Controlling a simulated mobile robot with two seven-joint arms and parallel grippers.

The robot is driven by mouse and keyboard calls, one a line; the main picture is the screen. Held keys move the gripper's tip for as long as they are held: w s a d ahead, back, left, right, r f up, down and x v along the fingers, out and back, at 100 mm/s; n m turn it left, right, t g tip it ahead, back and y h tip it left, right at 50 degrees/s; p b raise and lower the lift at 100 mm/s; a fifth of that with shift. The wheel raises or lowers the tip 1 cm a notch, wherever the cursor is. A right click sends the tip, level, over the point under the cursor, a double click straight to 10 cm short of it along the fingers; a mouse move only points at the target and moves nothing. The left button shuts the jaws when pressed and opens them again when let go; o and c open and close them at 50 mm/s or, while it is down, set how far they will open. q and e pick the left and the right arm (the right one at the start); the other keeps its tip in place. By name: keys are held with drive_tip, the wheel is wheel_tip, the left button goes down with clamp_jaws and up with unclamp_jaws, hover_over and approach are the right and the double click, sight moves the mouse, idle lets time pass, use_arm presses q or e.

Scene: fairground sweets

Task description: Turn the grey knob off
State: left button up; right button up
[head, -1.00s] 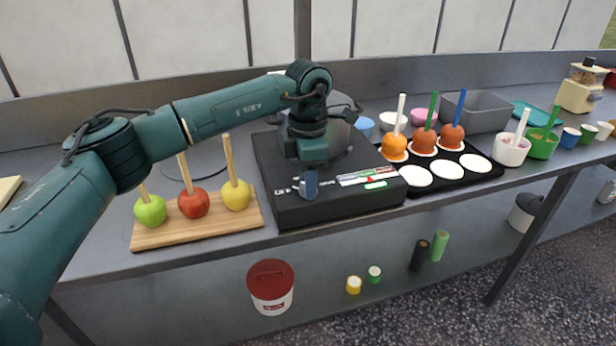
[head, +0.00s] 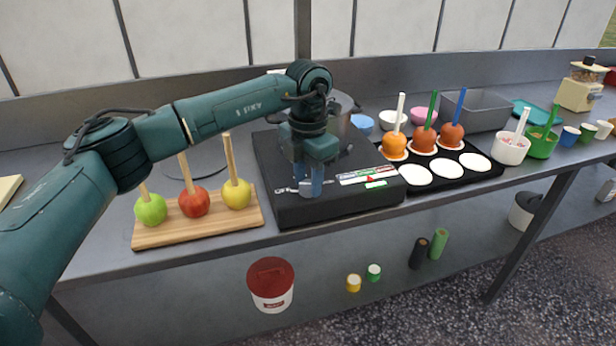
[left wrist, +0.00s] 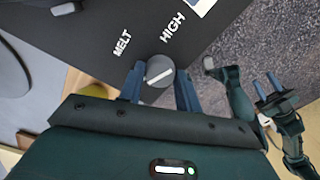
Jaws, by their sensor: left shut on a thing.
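The grey knob (left wrist: 157,66), round with a pale line across its face, sits on the black cooker (head: 268,165). In the left wrist view, "MELT" and "HIGH" are printed on the cooker beside it; I cannot tell which mark the line points to. My left gripper (head: 310,189) reaches down at the cooker's front and hides most of the knob in the head view. Its blue fingers are shut on the knob, one on each side, as the left wrist view (left wrist: 159,90) shows. My right gripper (left wrist: 267,86) hangs at the right there, fingers apart and empty.
A pot (head: 341,118) stands on the cooker behind my left gripper. A wooden board (head: 150,239) with three apples on sticks lies left. A black tray (head: 436,186) with coated apples and white discs lies right. The counter's front edge is close.

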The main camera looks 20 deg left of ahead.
sight(308, 184)
use_arm(q)
drive_tip(key=o, duration=1)
drive_tip(key=shift+c, duration=0.2)
wheel_tip(308, 184, up, 13)
idle(0.3)
